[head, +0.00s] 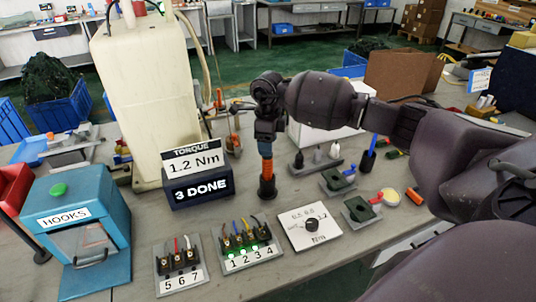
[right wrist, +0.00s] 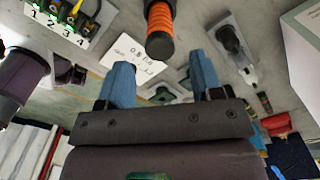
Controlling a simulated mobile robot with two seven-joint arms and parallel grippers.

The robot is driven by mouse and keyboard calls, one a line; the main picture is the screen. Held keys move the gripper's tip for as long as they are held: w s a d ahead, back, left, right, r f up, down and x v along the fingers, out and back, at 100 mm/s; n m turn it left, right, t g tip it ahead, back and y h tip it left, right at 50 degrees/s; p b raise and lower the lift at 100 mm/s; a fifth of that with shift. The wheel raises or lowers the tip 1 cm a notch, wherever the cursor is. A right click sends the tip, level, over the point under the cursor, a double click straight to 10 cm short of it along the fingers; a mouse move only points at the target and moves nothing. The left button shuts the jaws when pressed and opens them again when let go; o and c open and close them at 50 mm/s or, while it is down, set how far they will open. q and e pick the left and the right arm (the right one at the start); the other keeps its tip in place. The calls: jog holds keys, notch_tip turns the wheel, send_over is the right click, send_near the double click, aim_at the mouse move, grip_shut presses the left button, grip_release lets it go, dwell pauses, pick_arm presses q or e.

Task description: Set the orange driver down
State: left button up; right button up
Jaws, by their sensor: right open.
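The orange driver (head: 267,168) stands upright, its lower end in a dark round holder (head: 267,188) on the bench in front of the tank. My right gripper (head: 267,136) is right above the driver's top in the head view. In the right wrist view its two blue fingers (right wrist: 161,72) are spread apart with nothing between them. The driver's ribbed orange handle and dark end (right wrist: 160,28) show just beyond the fingertips, apart from them. My left gripper is in neither view.
A torque box (head: 200,176) reading 1.2 Nm and 3 DONE stands left of the driver.

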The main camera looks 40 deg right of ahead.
jog(key=shift+r, duration=2.65)
jog(key=shift+f, duration=0.1)
